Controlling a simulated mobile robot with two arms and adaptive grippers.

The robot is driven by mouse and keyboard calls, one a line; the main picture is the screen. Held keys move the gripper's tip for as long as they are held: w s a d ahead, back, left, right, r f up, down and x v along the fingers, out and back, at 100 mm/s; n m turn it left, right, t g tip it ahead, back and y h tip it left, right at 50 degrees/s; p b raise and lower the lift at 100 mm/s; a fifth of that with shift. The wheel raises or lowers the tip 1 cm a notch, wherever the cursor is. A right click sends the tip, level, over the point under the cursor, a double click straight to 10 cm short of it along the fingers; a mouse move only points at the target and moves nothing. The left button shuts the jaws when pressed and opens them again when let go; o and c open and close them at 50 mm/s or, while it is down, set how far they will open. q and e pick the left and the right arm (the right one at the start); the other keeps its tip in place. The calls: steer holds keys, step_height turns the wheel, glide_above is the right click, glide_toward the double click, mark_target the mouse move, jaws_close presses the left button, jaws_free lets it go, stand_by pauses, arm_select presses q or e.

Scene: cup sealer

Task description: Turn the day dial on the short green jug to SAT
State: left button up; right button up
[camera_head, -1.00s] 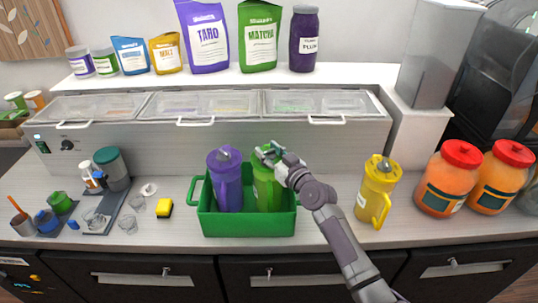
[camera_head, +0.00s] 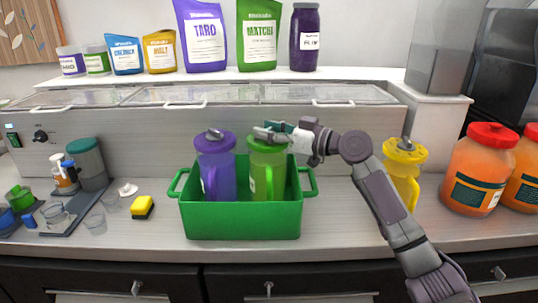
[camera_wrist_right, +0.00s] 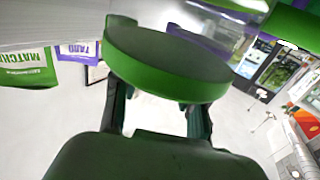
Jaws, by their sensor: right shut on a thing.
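The short green jug (camera_head: 268,180) stands upright in the green bin (camera_head: 242,221), beside a purple jug (camera_head: 216,175). Its handle faces the front. My right gripper (camera_head: 269,133) comes in from the right at the top of the green jug's lid. It is shut on the day dial there, and its fingers cover most of the dial, so the day setting cannot be read. In the right wrist view a round green lid-like disc (camera_wrist_right: 165,62) fills the middle and hides the fingertips. My left gripper is not in view.
A yellow jug (camera_head: 403,175) stands right of the bin, behind my right arm. Orange jars (camera_head: 477,172) stand farther right. The lidded counter unit (camera_head: 120,130) is close behind the bin.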

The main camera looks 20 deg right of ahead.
steer(key=n+g+y+b, duration=0.2)
steer(key=b, duration=0.1)
steer(key=shift+f+b, duration=0.15)
steer(key=shift+b, duration=0.2)
arm_select(q)
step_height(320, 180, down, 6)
steer(key=b, duration=0.1)
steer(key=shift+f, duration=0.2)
arm_select(e)
steer(key=shift+n+g+y, duration=0.7)
steer(key=shift+n+g, duration=0.1)
steer(key=shift+g, duration=0.7)
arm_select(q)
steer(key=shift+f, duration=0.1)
arm_select(e)
steer(key=shift+n, duration=0.3)
steer(key=o, duration=1.2)
steer(key=shift+c, duration=0.2)
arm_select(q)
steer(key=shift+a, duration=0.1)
arm_select(e)
steer(key=shift+r, duration=0.25)
step_height(320, 180, up, 10)
steer(key=shift+w+f, duration=0.1)
